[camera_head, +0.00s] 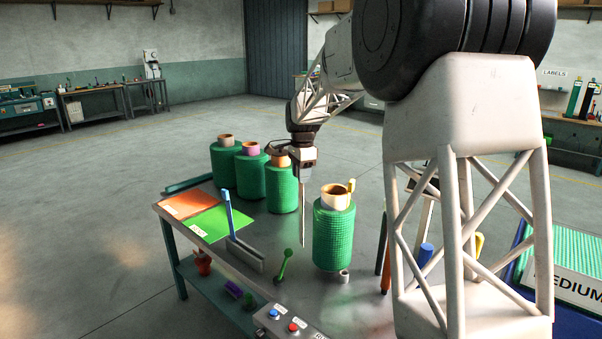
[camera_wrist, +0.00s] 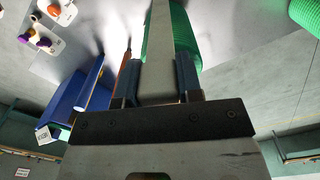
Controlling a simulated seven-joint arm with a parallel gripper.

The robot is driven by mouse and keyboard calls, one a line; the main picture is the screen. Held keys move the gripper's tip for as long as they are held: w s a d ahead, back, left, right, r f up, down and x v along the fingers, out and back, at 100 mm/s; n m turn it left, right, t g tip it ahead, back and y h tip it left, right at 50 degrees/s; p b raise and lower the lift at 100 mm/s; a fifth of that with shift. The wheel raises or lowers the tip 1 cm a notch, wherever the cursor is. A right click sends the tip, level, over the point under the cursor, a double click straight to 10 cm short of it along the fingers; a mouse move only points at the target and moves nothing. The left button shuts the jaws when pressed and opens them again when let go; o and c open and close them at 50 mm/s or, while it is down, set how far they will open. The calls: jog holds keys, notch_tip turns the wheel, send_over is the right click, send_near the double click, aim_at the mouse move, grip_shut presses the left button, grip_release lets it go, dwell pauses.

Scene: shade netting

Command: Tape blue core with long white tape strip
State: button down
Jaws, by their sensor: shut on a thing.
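My gripper (camera_head: 302,166) is above the table, left of the front green netting roll (camera_head: 333,240). It is shut on a long pale strip (camera_head: 302,215), which hangs straight down beside that roll, apparently apart from it. In the wrist view the strip (camera_wrist: 158,45) runs between my two fingers (camera_wrist: 158,80), with green netting (camera_wrist: 181,35) behind it. The front roll stands upright with a tan core (camera_head: 335,200) and a yellow piece at its rim. Behind stand three green rolls with brown (camera_head: 226,139), purple (camera_head: 250,148) and orange (camera_head: 281,160) cores. I see no clearly blue core.
The metal table (camera_head: 225,250) holds an orange sheet (camera_head: 188,204), a green sheet (camera_head: 208,224), a blue-handled tool (camera_head: 228,210), a green tool (camera_head: 285,264) and a small grey ring (camera_head: 344,276). A button box (camera_head: 285,322) is at the front. A blue bin (camera_head: 562,272) labelled MEDIUM is at right.

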jog(key=f, duration=0.1)
jog(key=d+f, duration=0.1)
jog(key=f, duration=0.1)
jog(key=w+d+f, duration=0.1)
jog(key=f, duration=0.1)
jog(key=shift+d, duration=0.25)
dwell(0.5)
jog(key=shift+w+d, duration=0.3)
jog(key=shift+d, duration=0.65)
dwell(2.1)
jog(key=c, duration=0.7)
grip_release()
notch_tip(320, 180, up, 8)
jog(key=shift+d, duration=0.1)
